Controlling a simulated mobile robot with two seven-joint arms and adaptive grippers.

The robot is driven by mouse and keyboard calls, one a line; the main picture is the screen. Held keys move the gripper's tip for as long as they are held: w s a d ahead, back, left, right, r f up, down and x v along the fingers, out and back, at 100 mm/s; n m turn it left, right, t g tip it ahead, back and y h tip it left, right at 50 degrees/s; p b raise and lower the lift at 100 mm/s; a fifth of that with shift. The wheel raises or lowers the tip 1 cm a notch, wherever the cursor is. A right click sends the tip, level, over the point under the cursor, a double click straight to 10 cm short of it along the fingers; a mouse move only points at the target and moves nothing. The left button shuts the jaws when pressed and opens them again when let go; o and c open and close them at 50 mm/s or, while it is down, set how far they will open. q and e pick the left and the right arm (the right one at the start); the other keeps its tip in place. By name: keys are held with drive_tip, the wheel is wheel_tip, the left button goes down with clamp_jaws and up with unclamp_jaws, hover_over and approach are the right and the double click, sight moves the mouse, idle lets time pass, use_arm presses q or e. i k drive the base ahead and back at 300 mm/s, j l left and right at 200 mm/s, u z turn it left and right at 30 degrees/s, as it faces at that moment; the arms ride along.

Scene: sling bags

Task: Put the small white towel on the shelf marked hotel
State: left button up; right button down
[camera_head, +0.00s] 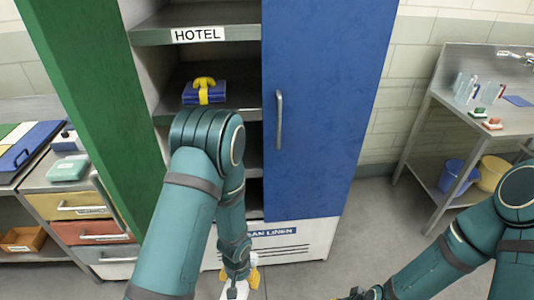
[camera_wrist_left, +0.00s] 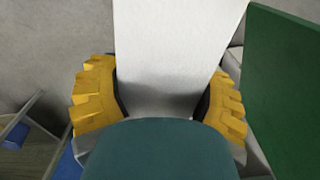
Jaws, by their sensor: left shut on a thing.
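The small white towel (camera_wrist_left: 170,60) fills the middle of the left wrist view as a pale sheet. The yellow fingers of my left gripper (camera_wrist_left: 160,100) are shut on it, one on each side. In the head view my left gripper (camera_head: 246,279) is low in front of the cabinet, with a bit of white at it; my arm hides much there. The shelf marked HOTEL (camera_head: 227,34) is high in the cabinet, well above the gripper. My right gripper (camera_head: 362,294) shows only in part at the bottom edge, away from the cabinet.
The cabinet has a green door (camera_head: 95,90) swung out at left and a blue door (camera_head: 325,110) at right. A blue bundle with a yellow band (camera_head: 204,91) lies on the shelf below HOTEL. Drawers stand at left, a metal table (camera_head: 450,85) at right.

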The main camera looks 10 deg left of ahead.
sight(196, 18)
drive_tip(key=i+l, duration=0.7)
drive_tip(key=i, duration=0.15)
drive_tip(key=j+u, duration=0.05)
